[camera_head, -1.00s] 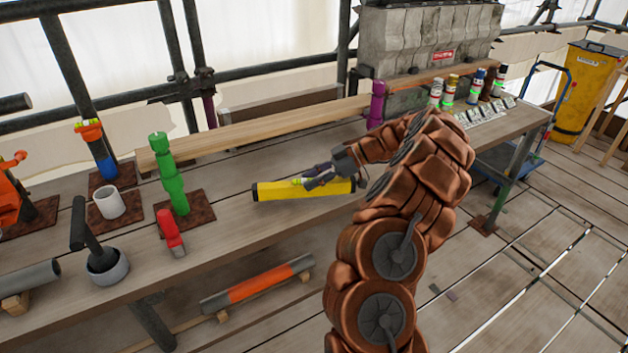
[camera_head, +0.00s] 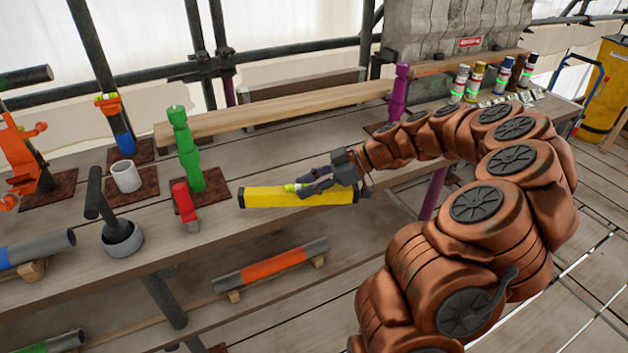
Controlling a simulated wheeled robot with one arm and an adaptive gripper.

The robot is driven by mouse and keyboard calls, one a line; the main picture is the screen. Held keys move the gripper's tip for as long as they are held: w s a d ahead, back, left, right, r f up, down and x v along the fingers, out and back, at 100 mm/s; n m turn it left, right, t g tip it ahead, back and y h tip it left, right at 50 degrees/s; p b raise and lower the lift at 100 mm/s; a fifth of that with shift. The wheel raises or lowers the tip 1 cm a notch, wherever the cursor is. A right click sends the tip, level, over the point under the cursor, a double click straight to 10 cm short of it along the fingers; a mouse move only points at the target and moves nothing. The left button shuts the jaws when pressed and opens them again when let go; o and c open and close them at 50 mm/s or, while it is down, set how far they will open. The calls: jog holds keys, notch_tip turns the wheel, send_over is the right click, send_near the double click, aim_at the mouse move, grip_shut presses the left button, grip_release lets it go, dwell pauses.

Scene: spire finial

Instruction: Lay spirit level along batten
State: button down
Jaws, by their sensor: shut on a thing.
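The yellow spirit level (camera_head: 270,197) with dark ends lies across the middle of the view, near the bench's front side. My gripper (camera_head: 303,188) is shut on it right of its middle, and the fingers cover part of its top. Whether the level touches the bench or hangs just above it, I cannot tell. The batten (camera_head: 275,111), a long pale wooden plank, runs along the back of the bench. It spans from behind the green post to the purple post. The level is apart from it, in front, and roughly in line with it.
A purple post (camera_head: 399,92) stands at the batten's right end. A white cup (camera_head: 126,177) and a grey pot (camera_head: 122,238) are further left. Bare bench top lies between level and batten.

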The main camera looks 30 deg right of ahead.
jog(key=shift+s+a+r, duration=0.1)
jog(key=shift+s+a, duration=0.25)
jog(key=shift+a, duration=0.25)
